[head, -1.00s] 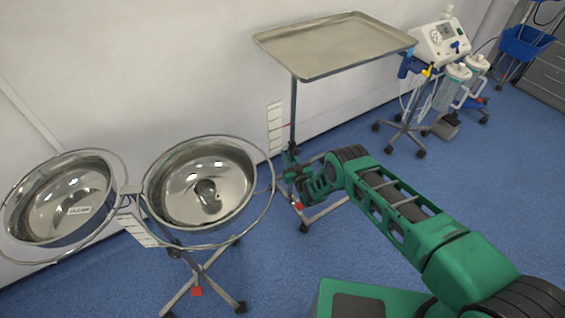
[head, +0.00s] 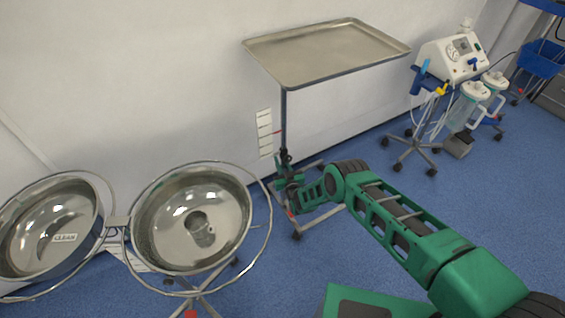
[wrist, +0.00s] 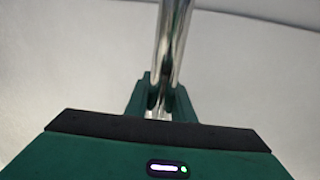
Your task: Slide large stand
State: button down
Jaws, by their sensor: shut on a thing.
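The large stand is a flat steel tray (head: 325,50) on a single upright pole (head: 284,115) with a wheeled base (head: 318,218). It stands against the wall, left of the suction machine. My gripper (head: 284,172) is at the lower part of the pole, at the end of my green arm. In the wrist view the shiny pole (wrist: 175,45) runs upright between the two green fingers (wrist: 160,105), which are shut on it. The fingertips are small and partly hidden in the head view.
Two steel bowls (head: 192,220) on a wheeled double-ring stand are close at the left. A suction machine (head: 452,60) with jars on a wheeled stand is at the right. A blue basket (head: 541,60) is at the far right. Blue floor (head: 480,210) is clear at right.

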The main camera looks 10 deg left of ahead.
jog(key=c, duration=1.5)
grip_release()
jog(key=shift+w, duration=0.25)
jog(key=shift+s, duration=0.1)
jog(key=v, duration=1)
jog(key=shift+s+d+f, duration=0.1)
jog(key=shift+s+d, duration=0.15)
